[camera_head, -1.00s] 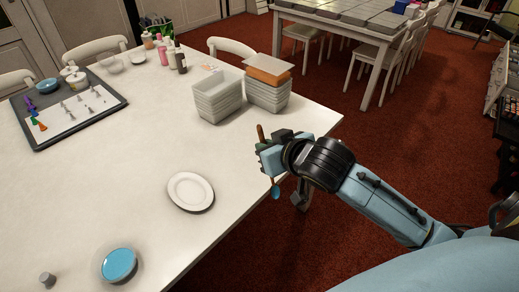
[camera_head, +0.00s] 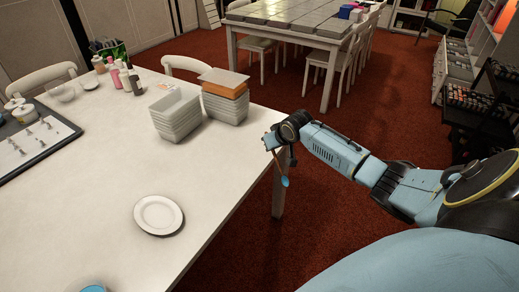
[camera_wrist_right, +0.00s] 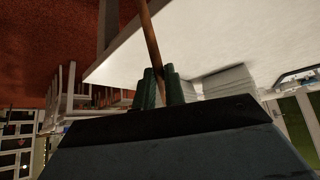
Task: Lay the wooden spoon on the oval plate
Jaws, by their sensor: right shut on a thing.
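The oval plate (camera_head: 158,215) is white and lies empty near the right edge of the white table in the head view. My right gripper (camera_head: 270,141) is right of the plate, off the table's right edge. The wooden spoon hangs from it, with its blue end (camera_head: 285,182) low over the red floor. In the right wrist view the gripper's green fingers (camera_wrist_right: 161,88) are shut on the spoon's brown handle (camera_wrist_right: 152,40). The handle's upper part is mostly hidden in the head view.
Stacked grey-white trays (camera_head: 176,115) and a stack with an orange top (camera_head: 226,84) stand at the table's far right corner. The tabletop around the plate is clear.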

